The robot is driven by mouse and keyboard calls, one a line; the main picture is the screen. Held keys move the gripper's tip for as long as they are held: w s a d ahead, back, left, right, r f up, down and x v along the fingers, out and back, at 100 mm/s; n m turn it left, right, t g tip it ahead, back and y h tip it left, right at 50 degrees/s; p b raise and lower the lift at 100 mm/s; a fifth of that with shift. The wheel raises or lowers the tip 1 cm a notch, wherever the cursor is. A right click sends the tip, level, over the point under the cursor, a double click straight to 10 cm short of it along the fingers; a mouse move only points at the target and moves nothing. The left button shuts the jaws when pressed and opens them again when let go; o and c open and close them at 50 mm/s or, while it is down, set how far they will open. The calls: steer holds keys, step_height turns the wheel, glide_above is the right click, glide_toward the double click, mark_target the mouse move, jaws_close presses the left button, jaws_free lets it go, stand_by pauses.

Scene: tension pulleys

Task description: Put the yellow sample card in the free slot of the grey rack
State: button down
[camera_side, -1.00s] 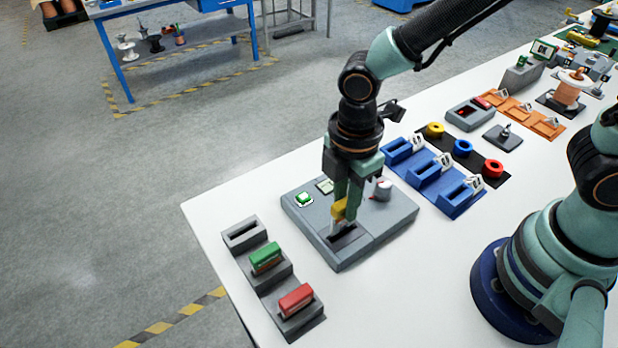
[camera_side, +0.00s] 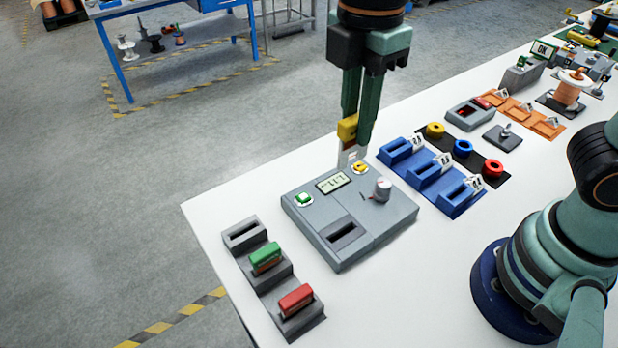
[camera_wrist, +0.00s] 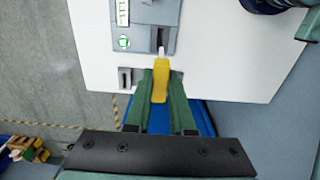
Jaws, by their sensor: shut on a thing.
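My gripper (camera_side: 359,128) is shut on the yellow sample card (camera_side: 348,129). It holds the card upright, with its pale lower part hanging down, above the grey tester box. The card also shows between my fingers in the wrist view (camera_wrist: 160,82). The grey rack (camera_side: 271,272) stands at the left front of the table and has three stepped slots. Its back slot (camera_side: 243,232) is empty. A green card (camera_side: 265,256) sits in the middle slot and a red card (camera_side: 296,299) in the front slot.
The grey tester box (camera_side: 375,232) has an empty slot (camera_side: 343,234), a small display, buttons and a knob (camera_side: 383,189). Blue holders (camera_side: 440,183) and coloured rings stand to its right. Bare white table lies between the rack and the tester box.

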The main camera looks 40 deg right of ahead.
steer(key=shift+r, duration=0.1)
steer(key=shift+r, duration=2.35)
steer(key=w+a+f, duration=0.5)
steer(key=a+f, duration=0.2)
steer(key=f, duration=0.3)
steer(key=w+a+f, duration=0.5)
steer(key=a+f, duration=0.2)
steer(key=f, duration=0.3)
steer(key=shift+w+f, duration=0.25)
steer(key=shift+f, duration=0.15)
steer(key=shift+f, duration=2.15)
stand_by(0.8)
